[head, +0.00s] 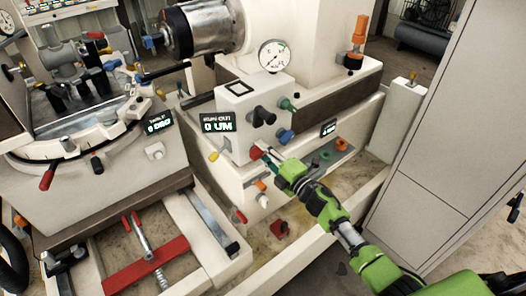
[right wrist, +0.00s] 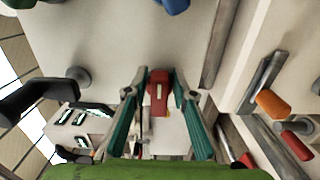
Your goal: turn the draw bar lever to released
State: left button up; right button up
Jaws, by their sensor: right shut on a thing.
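A red lever handle (head: 256,152) sits low on the front of the cream headstock box, below the "RUN OUT 0 UM" display. No label marks it, so I take it as the draw bar lever from its place in my gripper. My right gripper (head: 269,157) reaches it from the lower right and is shut on it. In the right wrist view the red handle (right wrist: 158,92) stands between the tips of the two teal fingers (right wrist: 158,82). The lever's pivot is hidden. My left gripper is not in view.
Close around are a black knob (head: 263,116), a green knob (head: 288,104), a blue knob (head: 285,136) and a yellow lever (head: 214,156). A dial gauge (head: 273,56) stands above. A grey cabinet (head: 450,130) is at the right. A red clamp bar (head: 147,266) lies at the lower left.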

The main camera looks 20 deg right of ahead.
jog(key=shift+a+f, duration=0.1)
jog(key=shift+f, duration=0.1)
jog(key=o, duration=0.8)
jog(key=shift+o, duration=0.2)
jog(key=shift+r, duration=0.1)
jog(key=v, duration=1.2)
